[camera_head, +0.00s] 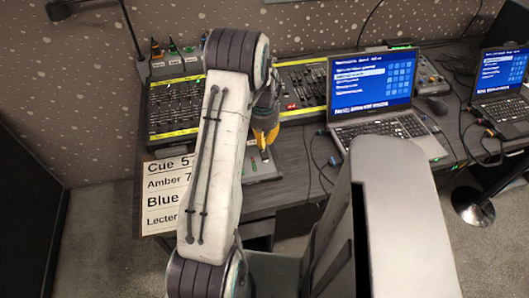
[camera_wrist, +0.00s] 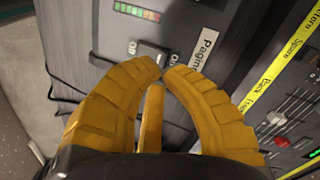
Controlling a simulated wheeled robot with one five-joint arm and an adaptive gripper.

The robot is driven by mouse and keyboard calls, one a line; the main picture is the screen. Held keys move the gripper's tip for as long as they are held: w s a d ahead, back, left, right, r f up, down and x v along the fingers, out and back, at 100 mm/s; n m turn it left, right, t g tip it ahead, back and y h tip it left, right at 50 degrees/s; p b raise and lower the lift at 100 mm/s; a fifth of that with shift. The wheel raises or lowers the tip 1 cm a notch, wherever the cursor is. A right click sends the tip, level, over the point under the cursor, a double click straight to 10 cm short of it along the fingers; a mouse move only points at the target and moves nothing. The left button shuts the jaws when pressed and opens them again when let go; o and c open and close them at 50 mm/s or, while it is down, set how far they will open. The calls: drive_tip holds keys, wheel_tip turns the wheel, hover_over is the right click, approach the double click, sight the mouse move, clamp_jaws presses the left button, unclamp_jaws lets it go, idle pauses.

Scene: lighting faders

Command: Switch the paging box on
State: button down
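The paging box is a grey box in the wrist view (camera_wrist: 205,18) with a white label reading "Pagin…", the rest cut off. A dark switch (camera_wrist: 152,51) sits on its face between the words OFF on the left and ON on the right. I cannot tell which side it is set to. In the head view the paging box (camera_head: 262,173) lies on the desk, partly behind my arm. My gripper (camera_wrist: 163,68) has yellow fingers with tips drawn together, just in front of the switch; contact is unclear. It holds nothing visible. It also shows in the head view (camera_head: 265,150), above the box.
Mixing desks (camera_head: 175,108) with faders stand behind and left of the box. A laptop (camera_head: 372,90) stands to the right, with cables in front of it. A coloured light strip (camera_wrist: 137,12) is above the switch.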

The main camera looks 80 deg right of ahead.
sight(264, 150)
drive_tip(key=shift+f+b, duration=1.45)
drive_tip(key=shift+f, duration=0.4)
idle(1.4)
drive_tip(key=shift+r, duration=0.15)
drive_tip(key=shift+r+p, duration=2.3)
drive_tip(key=shift+r, duration=1.15)
